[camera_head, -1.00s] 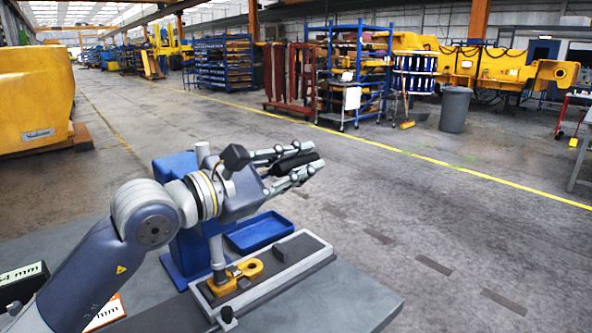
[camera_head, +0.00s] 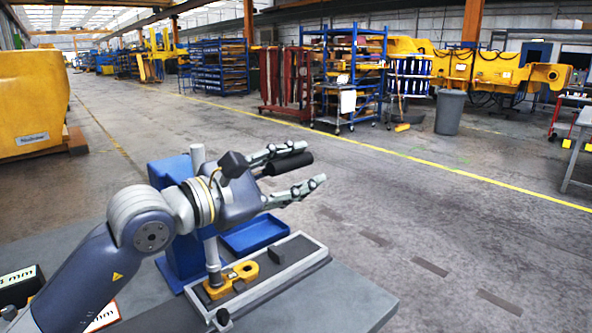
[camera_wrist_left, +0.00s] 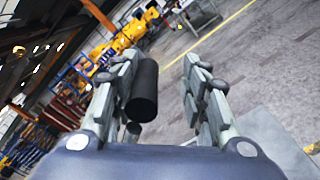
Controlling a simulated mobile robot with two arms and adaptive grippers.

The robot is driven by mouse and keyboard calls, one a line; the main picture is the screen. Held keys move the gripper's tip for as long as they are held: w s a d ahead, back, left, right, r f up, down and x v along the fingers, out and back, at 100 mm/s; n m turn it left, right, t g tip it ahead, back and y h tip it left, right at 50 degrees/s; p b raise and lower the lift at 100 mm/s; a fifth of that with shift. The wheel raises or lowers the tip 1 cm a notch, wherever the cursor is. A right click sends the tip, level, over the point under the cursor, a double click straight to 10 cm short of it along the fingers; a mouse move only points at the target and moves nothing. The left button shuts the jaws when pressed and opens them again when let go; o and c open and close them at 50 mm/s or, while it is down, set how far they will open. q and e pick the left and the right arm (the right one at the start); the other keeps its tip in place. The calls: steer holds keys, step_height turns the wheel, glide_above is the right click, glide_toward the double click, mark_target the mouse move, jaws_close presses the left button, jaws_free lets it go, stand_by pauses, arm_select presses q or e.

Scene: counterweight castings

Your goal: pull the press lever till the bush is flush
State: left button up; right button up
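The press (camera_head: 178,262) is a blue body on the bench, partly hidden behind my left arm. Its steel ram (camera_head: 212,258) comes down onto one end of a yellow casting (camera_head: 243,271). The bush cannot be made out under the ram. A black cylindrical lever grip (camera_head: 291,164) lies between the fingers of my left gripper (camera_head: 313,164), which is open. In the left wrist view the grip (camera_wrist_left: 142,92) sits close beside the left finger, with a clear gap to the right finger. My right gripper is out of view.
The casting lies in a grey-rimmed tray (camera_head: 318,254) with a dark block (camera_head: 289,246). A blue bin (camera_head: 255,234) stands behind it. Labelled dark boxes (camera_head: 20,285) are at the left bench edge. Open floor lies beyond; racks stand far back.

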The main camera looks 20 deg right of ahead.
arm_select(q)
steer(key=shift+w+a+f, duration=0.1)
steer(key=shift+f, duration=0.05)
steer(key=v, duration=1.2)
